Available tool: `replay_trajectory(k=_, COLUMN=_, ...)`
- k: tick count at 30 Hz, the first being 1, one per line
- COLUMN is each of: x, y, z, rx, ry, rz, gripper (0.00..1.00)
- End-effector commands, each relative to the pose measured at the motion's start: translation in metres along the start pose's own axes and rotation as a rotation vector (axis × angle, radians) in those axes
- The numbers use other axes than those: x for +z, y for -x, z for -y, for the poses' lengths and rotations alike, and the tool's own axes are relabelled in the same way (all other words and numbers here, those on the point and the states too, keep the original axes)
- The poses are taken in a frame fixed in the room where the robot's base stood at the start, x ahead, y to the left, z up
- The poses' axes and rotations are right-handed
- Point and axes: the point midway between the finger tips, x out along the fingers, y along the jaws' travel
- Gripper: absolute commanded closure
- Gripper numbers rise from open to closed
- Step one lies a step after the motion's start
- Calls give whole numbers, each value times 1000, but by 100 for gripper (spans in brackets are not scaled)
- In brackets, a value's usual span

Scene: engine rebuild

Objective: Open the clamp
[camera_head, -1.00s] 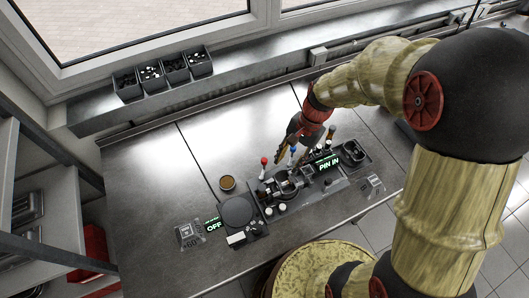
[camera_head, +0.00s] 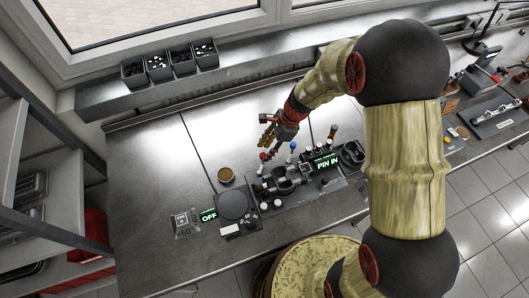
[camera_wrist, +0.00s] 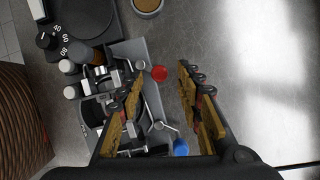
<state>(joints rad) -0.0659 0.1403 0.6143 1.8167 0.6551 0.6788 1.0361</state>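A fixture (camera_head: 285,185) on the bench carries a lever with a red ball knob (camera_head: 262,156) and one with a blue ball knob (camera_head: 293,146). Which one works the clamp I cannot tell. My gripper (camera_head: 266,143) is just above the red knob. In the wrist view my gripper (camera_wrist: 160,75) is open, its brown fingers apart. The red knob (camera_wrist: 159,74) shows between the fingertips, seemingly not held. The blue knob (camera_wrist: 181,147) is lower, near the base of the right finger. The left finger hides part of the fixture's metal parts.
A dial unit (camera_head: 235,205) with a green OFF sign stands left of the fixture. A round brown-filled cup (camera_head: 226,174) is behind it. A PIN IN sign (camera_head: 327,162) and several upright tools are to the right. The bench behind and left is clear.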

Motion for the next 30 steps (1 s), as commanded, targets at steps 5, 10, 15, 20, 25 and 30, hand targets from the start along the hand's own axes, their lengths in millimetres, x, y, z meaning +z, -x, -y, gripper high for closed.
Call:
replay_trajectory(k=5, x=0, y=-19, z=0, rx=1, ry=1, rz=0, gripper=64)
replay_trajectory(k=10, x=0, y=-24, z=0, rx=0, ry=2, rz=0, gripper=64)
replay_trajectory(k=15, x=0, y=-23, z=0, rx=0, ry=2, rz=0, gripper=64)
replay_trajectory(k=20, x=0, y=-23, z=0, rx=0, ry=2, rz=0, gripper=72)
replay_trajectory(k=25, x=0, y=-23, z=0, rx=0, ry=2, rz=0, gripper=82)
replay_trajectory(k=30, x=0, y=-23, z=0, rx=0, ry=2, rz=0, gripper=92)
